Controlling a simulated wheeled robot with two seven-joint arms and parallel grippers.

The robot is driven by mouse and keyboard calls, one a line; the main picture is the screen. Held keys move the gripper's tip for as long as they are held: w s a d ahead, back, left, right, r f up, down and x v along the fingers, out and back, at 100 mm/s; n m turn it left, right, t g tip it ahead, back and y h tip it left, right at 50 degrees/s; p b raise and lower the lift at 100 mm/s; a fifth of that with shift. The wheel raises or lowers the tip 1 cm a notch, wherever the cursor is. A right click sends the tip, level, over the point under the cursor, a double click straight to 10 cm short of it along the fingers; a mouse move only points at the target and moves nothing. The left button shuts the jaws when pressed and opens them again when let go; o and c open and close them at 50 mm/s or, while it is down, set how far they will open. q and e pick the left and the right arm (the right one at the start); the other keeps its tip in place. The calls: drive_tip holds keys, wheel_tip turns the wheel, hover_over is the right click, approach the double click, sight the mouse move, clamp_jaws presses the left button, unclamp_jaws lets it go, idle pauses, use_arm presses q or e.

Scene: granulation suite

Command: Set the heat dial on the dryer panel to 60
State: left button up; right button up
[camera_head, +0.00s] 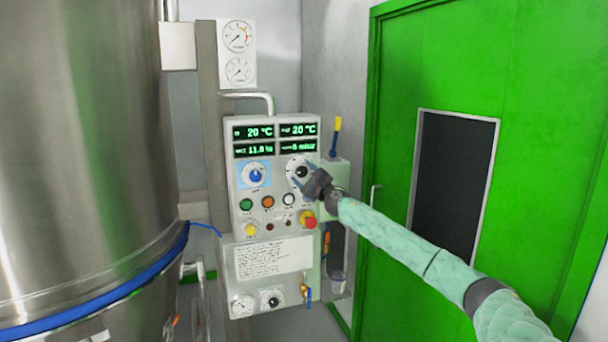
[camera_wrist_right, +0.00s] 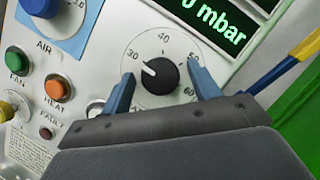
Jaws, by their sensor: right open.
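The heat dial (camera_head: 301,171) is a black knob on a white scale plate at the upper right of the dryer panel (camera_head: 238,216). In the right wrist view the knob (camera_wrist_right: 163,73) shows a white pointer mark aimed to the upper left, close to the 30; 40, 50 and 60 run clockwise from there. My right gripper (camera_head: 307,180) is at the dial. In the wrist view its blue fingers (camera_wrist_right: 164,86) are open, one on each side of the knob, with gaps between them and it. The plate's lower part is hidden by the gripper. My left gripper is out of view.
A blue air dial (camera_head: 255,175) sits left of the heat dial. Green, orange and white buttons are below, with a red emergency button (camera_head: 309,222) close under my gripper. A yellow-and-blue handle (camera_head: 336,135) stands at right. A steel vessel (camera_head: 80,150) fills the left.

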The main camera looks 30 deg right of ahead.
drive_tip(key=c, duration=1)
